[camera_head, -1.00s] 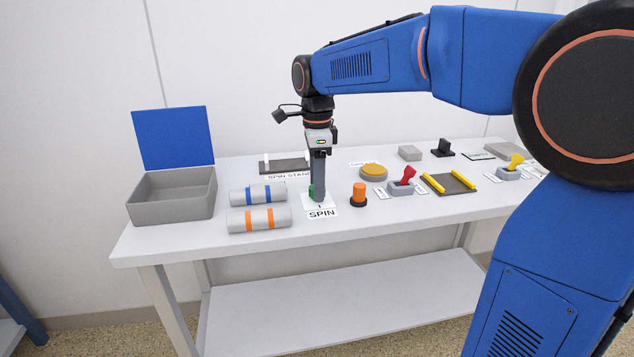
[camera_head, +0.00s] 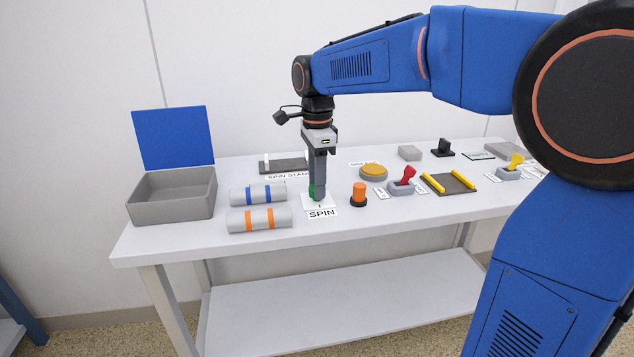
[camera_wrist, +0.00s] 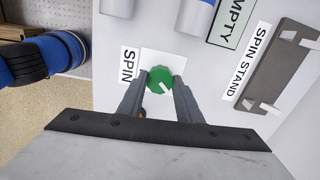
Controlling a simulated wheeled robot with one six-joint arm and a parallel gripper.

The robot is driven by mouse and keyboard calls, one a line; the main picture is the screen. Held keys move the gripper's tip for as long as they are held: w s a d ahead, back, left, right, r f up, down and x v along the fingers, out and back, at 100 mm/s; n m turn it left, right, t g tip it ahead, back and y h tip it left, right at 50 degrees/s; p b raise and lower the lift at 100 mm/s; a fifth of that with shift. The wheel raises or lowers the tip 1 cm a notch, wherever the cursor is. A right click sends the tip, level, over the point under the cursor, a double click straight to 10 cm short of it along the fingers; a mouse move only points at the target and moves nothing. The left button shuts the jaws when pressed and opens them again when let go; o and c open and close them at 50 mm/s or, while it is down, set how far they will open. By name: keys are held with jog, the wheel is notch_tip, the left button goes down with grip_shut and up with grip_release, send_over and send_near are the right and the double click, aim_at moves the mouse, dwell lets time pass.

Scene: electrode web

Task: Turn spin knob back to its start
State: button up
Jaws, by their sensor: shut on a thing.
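The green spin knob (camera_wrist: 160,79) sits on a white plate (camera_wrist: 176,62) beside the label reading SPIN (camera_wrist: 129,63). A pale pointer mark shows on the knob's top, toward the lower right in the wrist view. My gripper (camera_wrist: 158,88) is shut on the knob, with one finger on each side of it. In the head view my gripper (camera_head: 317,195) points straight down at the knob, and a sliver of the green knob (camera_head: 311,191) shows at its left. The SPIN label (camera_head: 322,213) lies in front of it.
An orange knob (camera_head: 359,193) stands close on the right. Two banded cylinders, blue-banded (camera_head: 258,194) and orange-banded (camera_head: 259,219), lie on the left, near an open grey box (camera_head: 171,197). The spin stand (camera_head: 285,166) is behind. A red-lever switch (camera_head: 402,186) is farther right.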

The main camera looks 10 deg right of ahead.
jog(key=n, duration=1.1)
jog(key=shift+n, duration=0.4)
jog(key=n, duration=1)
jog(key=shift+n, duration=0.4)
jog(key=n, duration=0.5)
jog(key=shift+n, duration=0.3)
jog(key=n, duration=1)
jog(key=shift+n, duration=0.4)
jog(key=n, duration=0.5)
